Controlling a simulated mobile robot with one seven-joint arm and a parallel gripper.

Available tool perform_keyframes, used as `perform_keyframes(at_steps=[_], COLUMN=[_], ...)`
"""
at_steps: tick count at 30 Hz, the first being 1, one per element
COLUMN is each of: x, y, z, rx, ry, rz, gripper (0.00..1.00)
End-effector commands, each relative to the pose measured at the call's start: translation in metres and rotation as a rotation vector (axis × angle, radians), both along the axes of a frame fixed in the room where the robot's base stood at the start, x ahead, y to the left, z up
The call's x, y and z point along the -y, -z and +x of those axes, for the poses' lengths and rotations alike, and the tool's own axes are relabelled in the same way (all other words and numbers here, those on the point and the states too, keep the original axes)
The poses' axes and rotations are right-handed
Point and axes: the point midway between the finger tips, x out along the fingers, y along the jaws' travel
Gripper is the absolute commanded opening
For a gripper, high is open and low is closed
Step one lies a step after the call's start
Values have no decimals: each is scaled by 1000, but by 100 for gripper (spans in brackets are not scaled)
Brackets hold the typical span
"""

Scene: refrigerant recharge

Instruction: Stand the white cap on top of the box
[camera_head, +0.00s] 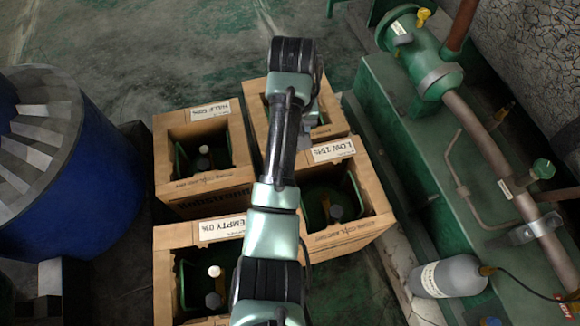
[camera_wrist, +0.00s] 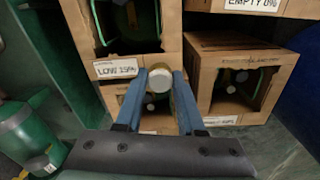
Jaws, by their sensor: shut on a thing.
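The white cap (camera_wrist: 158,82) shows between the two blue fingers of my gripper (camera_wrist: 160,78) in the wrist view, and my gripper is shut on it. It is held over the back right cardboard box (camera_head: 256,100), whose label is mostly hidden. In the head view my arm hides the cap and most of my gripper. Three more open cardboard boxes stand beside it: HALF 50% (camera_head: 163,160), LOW 15% (camera_head: 375,172) and EMPTY 0% (camera_head: 163,283). I cannot tell which box the task means.
A blue drum (camera_head: 80,165) stands at left. Green machinery with pipes (camera_head: 420,60) and a grey cylinder (camera_head: 450,277) lie at right. The floor behind is clear.

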Motion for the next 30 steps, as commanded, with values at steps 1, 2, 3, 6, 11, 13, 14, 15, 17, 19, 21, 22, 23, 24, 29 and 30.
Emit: perform_keyframes(at_steps=[1,2,3,6,11,13,14,15,17,19,21,22,23,24,29,30], x=[-1,-1,0,-3,-9,-11,-12,-12,-14,-15,-15,-15,-15,-15,-15,-15], y=[20,24,29,41,55,58,59,60,61,64,71,76,81,88,111,114], z=[9,14,19,31,45,49,50,51,53,54,54,54,54,54,54,54], rx=[3,4,4,0,-7,-9,-10,-11,-12,-13,-14,-14,-15,-16,-15,-14], ry=[-18,-28,-42,-83,-145,-165,-172,-180,-190,-197,-199,-199,-199,-199,-198,-198], rz=[1,2,2,5,15,19,21,22,23,24,25,25,25,25,25,24], gripper=[0,0,0,0,0,0,0,0,0,0,0,0,0,0,0,0])
